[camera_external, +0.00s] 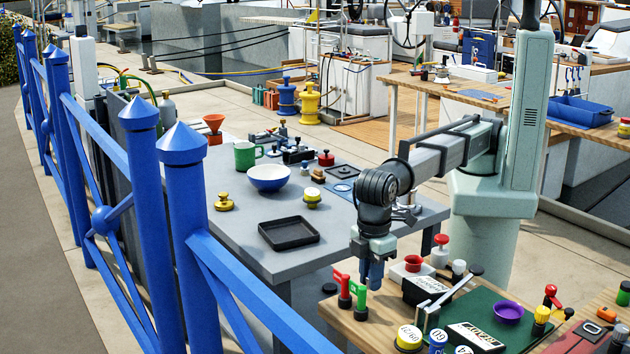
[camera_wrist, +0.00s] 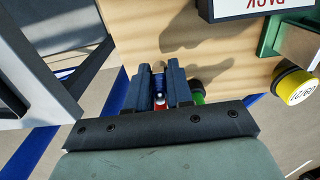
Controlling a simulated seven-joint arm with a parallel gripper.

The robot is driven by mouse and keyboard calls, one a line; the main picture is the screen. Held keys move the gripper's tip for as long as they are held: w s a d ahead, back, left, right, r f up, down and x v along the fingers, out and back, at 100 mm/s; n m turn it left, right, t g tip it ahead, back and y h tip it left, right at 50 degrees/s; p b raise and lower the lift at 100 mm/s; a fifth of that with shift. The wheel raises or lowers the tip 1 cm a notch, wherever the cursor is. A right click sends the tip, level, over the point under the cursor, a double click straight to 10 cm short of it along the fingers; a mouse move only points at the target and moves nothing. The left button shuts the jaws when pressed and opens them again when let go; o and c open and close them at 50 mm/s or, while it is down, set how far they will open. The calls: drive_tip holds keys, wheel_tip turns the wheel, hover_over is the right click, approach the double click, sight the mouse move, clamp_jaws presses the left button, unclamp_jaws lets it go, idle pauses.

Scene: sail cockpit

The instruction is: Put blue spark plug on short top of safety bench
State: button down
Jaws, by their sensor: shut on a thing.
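My gripper (camera_external: 376,285) points down at the left edge of a wooden bench top (camera_external: 335,318) in the front. In the outside view I cannot make the plug out apart from the blue-grey fingers. No bench carries a readable name, so I cannot tell which top is the safety bench's short one.
Red (camera_external: 341,287) and green (camera_external: 359,298) handled tools stand on the wooden top close beside my gripper. A yellow-capped container (camera_external: 409,338) and a green board (camera_external: 462,312) are to the right. A grey table (camera_external: 345,228) behind holds a black tray (camera_external: 289,233) and a bowl (camera_external: 269,178).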

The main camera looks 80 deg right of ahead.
drive_tip(key=shift+f, duration=1.05)
drive_tip(key=shift+f, duration=0.15)
drive_tip(key=c, duration=1)
unclamp_jaws()
wheel_tip(320, 180, up, 12)
drive_tip(key=shift+r, duration=0.2)
